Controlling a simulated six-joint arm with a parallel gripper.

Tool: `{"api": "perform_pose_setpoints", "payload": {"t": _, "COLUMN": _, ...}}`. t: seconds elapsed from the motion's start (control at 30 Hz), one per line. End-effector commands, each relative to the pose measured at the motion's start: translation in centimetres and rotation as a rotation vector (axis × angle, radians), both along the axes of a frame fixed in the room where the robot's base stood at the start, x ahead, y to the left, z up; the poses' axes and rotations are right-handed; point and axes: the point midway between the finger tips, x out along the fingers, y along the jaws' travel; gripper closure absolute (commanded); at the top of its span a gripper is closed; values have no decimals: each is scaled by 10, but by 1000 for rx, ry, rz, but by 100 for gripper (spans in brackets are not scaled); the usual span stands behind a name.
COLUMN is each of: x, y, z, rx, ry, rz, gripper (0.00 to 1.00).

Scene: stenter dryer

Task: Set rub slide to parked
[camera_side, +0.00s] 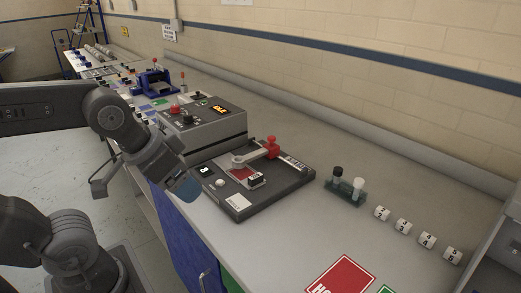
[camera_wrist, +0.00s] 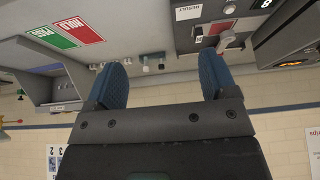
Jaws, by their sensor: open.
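A dark flat tester (camera_side: 240,209) lies on the bench in the side view. It carries a grey lever arm with a red end (camera_side: 271,147), a small black block (camera_side: 257,181), a white round button (camera_side: 220,183) and a small display reading 8 (camera_side: 205,170). I cannot tell for sure which part is the rub slide. My gripper (camera_side: 183,188) is in the air left of the tester, apart from it. In the wrist view my gripper (camera_wrist: 162,75) is open and empty, with two blue fingers. Part of the tester (camera_wrist: 205,30) shows upside down beyond the right finger.
A grey control box (camera_side: 210,128) with an orange display stands behind the tester. A small holder with black and white knobs (camera_side: 345,187) and several white numbered pieces (camera_side: 403,226) stand to the right. A red sign (camera_side: 341,276) lies in front. The bench between is clear.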

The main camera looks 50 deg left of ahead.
Motion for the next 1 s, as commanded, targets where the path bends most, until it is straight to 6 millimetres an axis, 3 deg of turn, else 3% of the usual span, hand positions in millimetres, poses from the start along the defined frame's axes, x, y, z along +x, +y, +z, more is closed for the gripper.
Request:
{"api": "perform_pose_setpoints", "payload": {"t": 0.13, "x": 9, "y": 2, "z": 7, "rx": -1, "ry": 5, "rz": 20, "gripper": 36}}
{"api": "perform_pose_setpoints", "payload": {"t": 0.23, "x": 31, "y": 7, "z": 21, "rx": -6, "ry": 20, "rz": 70, "gripper": 45}}
{"api": "perform_pose_setpoints", "payload": {"t": 0.4, "x": 98, "y": 25, "z": 51, "rx": -19, "ry": 51, "rz": 217, "gripper": 45}}
{"api": "perform_pose_setpoints", "payload": {"t": 0.53, "x": 154, "y": 43, "z": 63, "rx": -27, "ry": 70, "rz": 342, "gripper": 45}}
{"api": "perform_pose_setpoints", "payload": {"t": 0.8, "x": 268, "y": 90, "z": 51, "rx": -36, "ry": 95, "rz": 601, "gripper": 45}}
{"api": "perform_pose_setpoints", "payload": {"t": 1.0, "x": 320, "y": 118, "z": 28, "rx": -37, "ry": 96, "rz": 739, "gripper": 45}}
